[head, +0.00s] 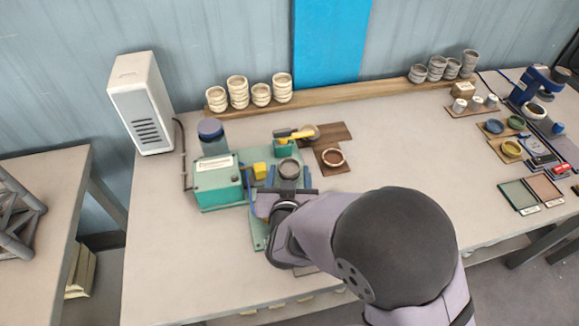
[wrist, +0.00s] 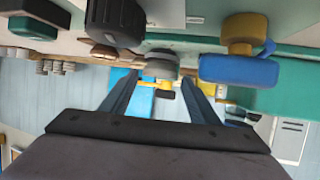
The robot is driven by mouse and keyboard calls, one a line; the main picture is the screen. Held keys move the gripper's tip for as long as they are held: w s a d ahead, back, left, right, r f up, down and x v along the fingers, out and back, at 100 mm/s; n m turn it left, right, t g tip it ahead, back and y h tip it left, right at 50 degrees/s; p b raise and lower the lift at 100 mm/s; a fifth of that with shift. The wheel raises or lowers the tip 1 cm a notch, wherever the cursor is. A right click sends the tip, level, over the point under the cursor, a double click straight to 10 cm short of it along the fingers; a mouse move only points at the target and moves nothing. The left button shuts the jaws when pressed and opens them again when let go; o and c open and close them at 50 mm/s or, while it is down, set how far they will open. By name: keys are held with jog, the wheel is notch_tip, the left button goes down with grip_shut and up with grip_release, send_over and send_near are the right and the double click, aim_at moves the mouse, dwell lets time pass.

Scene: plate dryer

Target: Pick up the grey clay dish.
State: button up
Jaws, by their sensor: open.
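The grey clay dish (head: 289,168) is a small round piece at the teal machine, at the centre of the head view. In the wrist view the grey dish (wrist: 160,66) shows beyond and between the fingertips. My gripper (head: 289,181) is open and low, with its fingers pointing at the dish. The two fingers in the wrist view (wrist: 158,80) are apart with nothing clamped between them. I cannot tell exactly how far the fingertips reach along the dish's sides. My arm hides part of the machine's near side.
A teal box (head: 217,182) with a yellow knob (head: 260,170) stands close left of my gripper. A brown dish (head: 333,157) sits on a dark board to the right. A yellow-handled tool (head: 294,134) lies behind. Stacked cups (head: 238,93) line the back shelf. The table's left front is clear.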

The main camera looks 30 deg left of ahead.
jog(key=shift+x, duration=1)
jog(key=shift+c, duration=0.7)
jog(key=c, duration=0.7)
